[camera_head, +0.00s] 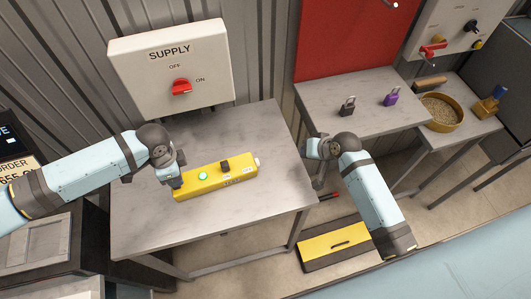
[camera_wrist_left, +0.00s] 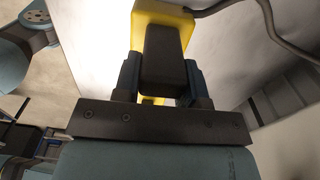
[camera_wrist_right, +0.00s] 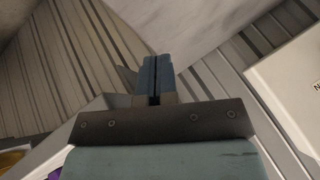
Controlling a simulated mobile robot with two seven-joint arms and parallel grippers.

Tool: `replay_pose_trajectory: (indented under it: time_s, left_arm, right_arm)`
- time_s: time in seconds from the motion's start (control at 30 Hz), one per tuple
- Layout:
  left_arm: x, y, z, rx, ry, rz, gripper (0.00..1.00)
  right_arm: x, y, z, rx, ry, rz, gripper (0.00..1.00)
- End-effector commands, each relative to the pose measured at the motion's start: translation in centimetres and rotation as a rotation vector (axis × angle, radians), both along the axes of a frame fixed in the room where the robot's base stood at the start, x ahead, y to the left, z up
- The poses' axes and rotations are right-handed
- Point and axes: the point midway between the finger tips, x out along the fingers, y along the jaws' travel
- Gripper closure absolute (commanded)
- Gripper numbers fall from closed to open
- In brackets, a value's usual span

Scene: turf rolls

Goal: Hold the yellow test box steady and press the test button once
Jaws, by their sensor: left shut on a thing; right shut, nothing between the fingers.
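The yellow test box (camera_head: 214,179) lies on the grey table below the supply panel. A lit green spot (camera_head: 203,176) and a dark raised block (camera_head: 225,166) show on its top; I cannot tell for certain which is the test button. My left gripper (camera_head: 177,183) is at the box's left end. In the left wrist view my left gripper (camera_wrist_left: 163,80) is shut on a dark block (camera_wrist_left: 164,50) joined to the yellow box (camera_wrist_left: 160,12). My right gripper (camera_head: 310,148) is right of the box, apart from it. Its fingers (camera_wrist_right: 155,75) are shut and empty.
The supply panel (camera_head: 170,65) with a red switch (camera_head: 181,87) stands behind the grey table (camera_head: 255,125). A second table (camera_head: 365,95) holds a black padlock (camera_head: 348,106) and a purple padlock (camera_head: 391,97). A yellow-and-black case (camera_head: 335,243) lies on the floor.

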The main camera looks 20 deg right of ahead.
Motion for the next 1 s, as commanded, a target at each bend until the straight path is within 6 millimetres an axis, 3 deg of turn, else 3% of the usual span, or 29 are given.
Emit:
replay_pose_trajectory:
  time_s: [0.03, 0.1, 0.43, 1.0]
  left_arm:
    - [-0.2, 0.1, -0.3, 0.003, 0.004, -0.001, 1.00]
    - [-0.2, 0.1, -0.3, 0.003, 0.003, 0.000, 1.00]
    - [-0.1, 0.1, -0.3, 0.003, 0.002, 0.000, 1.00]
    - [0.0, 0.1, -0.2, 0.003, 0.001, 0.001, 1.00]
  right_arm:
    - [1.6, 0.1, 0.5, 0.050, 0.053, 0.034, 1.00]
    - [2.7, 0.5, 0.9, 0.121, 0.141, 0.118, 1.00]
    - [4.3, 0.5, 3.3, 0.338, 0.349, 0.460, 1.00]
    - [4.3, 0.8, 3.4, 0.372, 0.369, 0.507, 1.00]
